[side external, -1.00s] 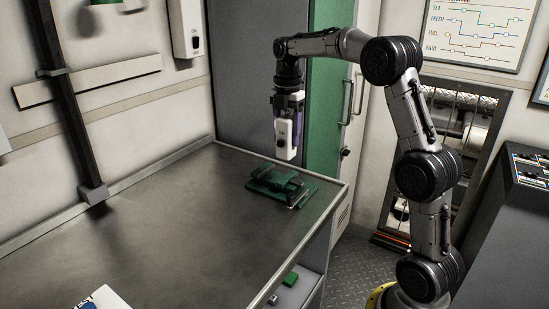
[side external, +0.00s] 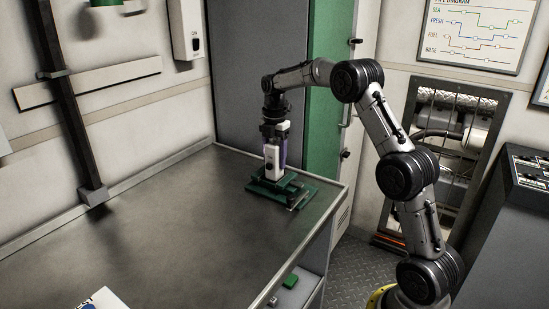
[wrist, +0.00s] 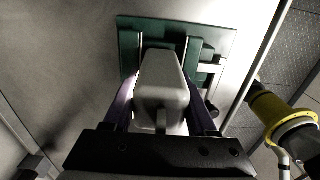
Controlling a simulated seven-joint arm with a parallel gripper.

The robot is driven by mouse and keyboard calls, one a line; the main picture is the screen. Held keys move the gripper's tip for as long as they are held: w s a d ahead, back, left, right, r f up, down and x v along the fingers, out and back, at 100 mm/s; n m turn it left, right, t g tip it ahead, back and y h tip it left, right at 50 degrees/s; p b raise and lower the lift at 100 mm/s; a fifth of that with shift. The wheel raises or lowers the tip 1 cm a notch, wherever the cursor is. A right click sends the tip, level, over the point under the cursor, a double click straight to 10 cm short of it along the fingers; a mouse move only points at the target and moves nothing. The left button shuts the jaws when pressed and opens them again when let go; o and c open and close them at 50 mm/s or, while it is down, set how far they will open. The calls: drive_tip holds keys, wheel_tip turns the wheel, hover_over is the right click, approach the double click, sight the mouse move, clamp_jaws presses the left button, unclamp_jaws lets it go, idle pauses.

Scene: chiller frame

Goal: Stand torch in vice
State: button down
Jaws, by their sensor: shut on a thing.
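The torch (side external: 271,158) is a pale, boxy body with a dark spot on its side. My gripper (side external: 274,165) points down and is shut on the torch, which is upright. The green vice (side external: 299,192) sits on the bench near its right edge. In the side view the torch's lower end is at the vice, over its left part; I cannot tell whether it touches the vice's base. In the wrist view the torch (wrist: 162,85) is between the fingers and hides part of the vice (wrist: 129,38). Its lower end is hidden there.
The metal bench (side external: 150,225) is mostly bare to the left of the vice. A tall grey cabinet (side external: 255,70) stands behind it. A white and blue item (side external: 103,299) lies at the front. A small green block (side external: 291,281) is on the lower shelf.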

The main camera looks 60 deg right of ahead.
drive_tip(key=shift+c, duration=1)
unclamp_jaws()
drive_tip(key=shift+f, duration=0.15)
